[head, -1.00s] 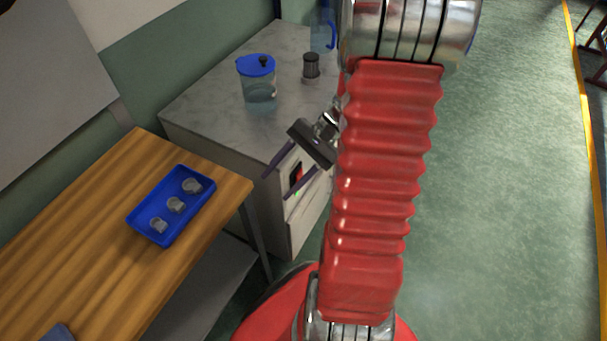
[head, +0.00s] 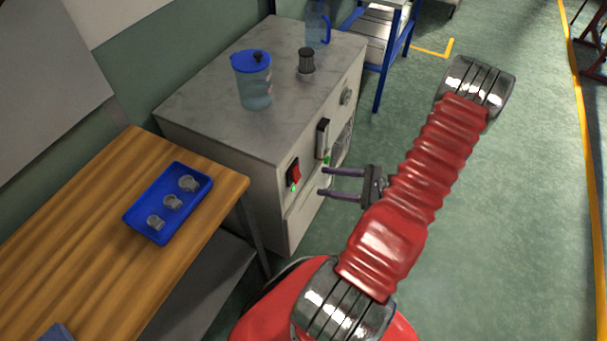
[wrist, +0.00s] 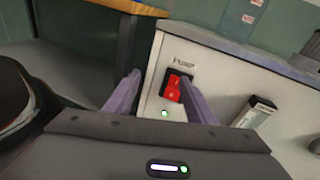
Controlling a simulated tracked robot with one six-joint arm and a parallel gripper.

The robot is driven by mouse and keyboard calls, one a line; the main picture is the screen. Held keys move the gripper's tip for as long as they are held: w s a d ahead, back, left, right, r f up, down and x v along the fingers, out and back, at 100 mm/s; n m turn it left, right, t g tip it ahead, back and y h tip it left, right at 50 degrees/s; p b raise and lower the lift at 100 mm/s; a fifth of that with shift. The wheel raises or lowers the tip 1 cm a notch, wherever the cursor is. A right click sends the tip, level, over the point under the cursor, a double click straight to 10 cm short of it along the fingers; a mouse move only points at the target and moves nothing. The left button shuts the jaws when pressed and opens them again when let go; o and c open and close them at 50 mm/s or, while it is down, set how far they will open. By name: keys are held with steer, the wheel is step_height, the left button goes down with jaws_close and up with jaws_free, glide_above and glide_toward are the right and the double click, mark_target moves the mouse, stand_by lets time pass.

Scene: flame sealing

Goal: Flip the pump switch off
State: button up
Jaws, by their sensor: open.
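The pump switch (head: 294,173) is a red rocker in a black frame on the front of the grey cabinet, with a lit green lamp below it. In the wrist view the red switch (wrist: 173,87) sits under a "Pump" label, between my two fingers in the picture. My gripper (head: 322,182) is open and empty, its fingers pointing at the cabinet front, just right of the switch in the head view. In the wrist view my gripper (wrist: 181,90) has its fingertips apart. I cannot tell whether a fingertip touches the panel.
The cabinet (head: 190,112) carries a blue-lidded jar (head: 254,85), a dark-capped small item (head: 306,62) and a clear jug (head: 318,25). A black-and-silver handle (head: 322,138) is beside the switch. A wooden table (head: 95,190) with a blue tray (head: 142,228) stands left.

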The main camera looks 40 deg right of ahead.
mark_target(297, 171)
steer(key=s+d+f+m+t+h, duration=0.3)
steer(key=f+m, duration=0.1)
steer(key=shift+d+f+h, duration=0.2)
steer(key=shift+f+h, duration=0.1)
steer(key=shift+x, duration=6.8)
steer(key=shift+a, duration=0.15)
steer(key=shift+c, duration=0.4)
steer(key=c, duration=1)
steer(key=shift+o, duration=0.2)
